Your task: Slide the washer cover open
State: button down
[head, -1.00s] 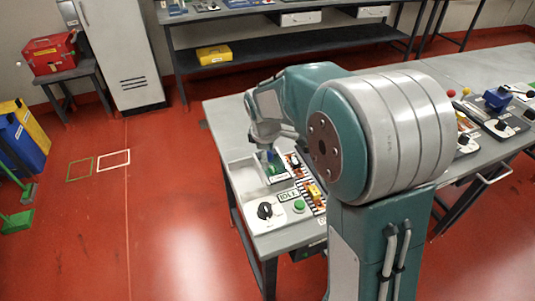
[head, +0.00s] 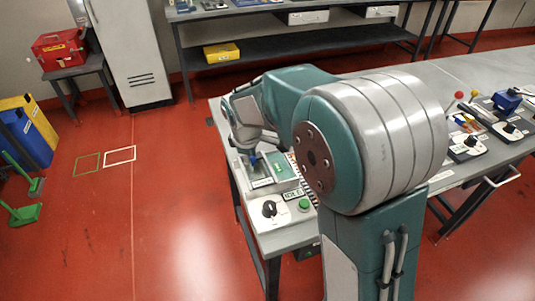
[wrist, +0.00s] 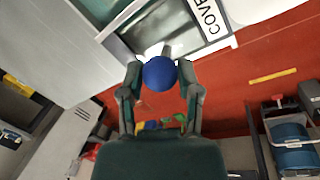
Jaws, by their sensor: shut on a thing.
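The washer cover (head: 258,180) is a clear panel in a pale frame on the unit at the table's near-left end. Its blue ball knob (head: 254,160) stands up from it. In the wrist view the knob (wrist: 160,74) sits between my two fingertips, and the cover (wrist: 155,28) lies beyond it with a white label reading "COVE", cut off by the frame edge. My gripper (head: 252,151) is shut on the blue knob. My arm hides part of the unit on the right in the head view.
A black rotary dial (head: 269,209) and a green button (head: 304,205) sit on the panel in front of the cover. Other devices with knobs (head: 466,142) stand farther right on the table.

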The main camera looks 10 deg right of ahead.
jog(key=shift+s+a, duration=0.15)
jog(key=shift+a, duration=0.8)
jog(key=shift+d, duration=0.1)
jog(key=c, duration=0.5)
grip_release()
jog(key=shift+c, duration=0.2)
jog(key=shift+o, duration=1.2)
jog(key=shift+a, duration=0.3)
jog(key=shift+d, duration=0.1)
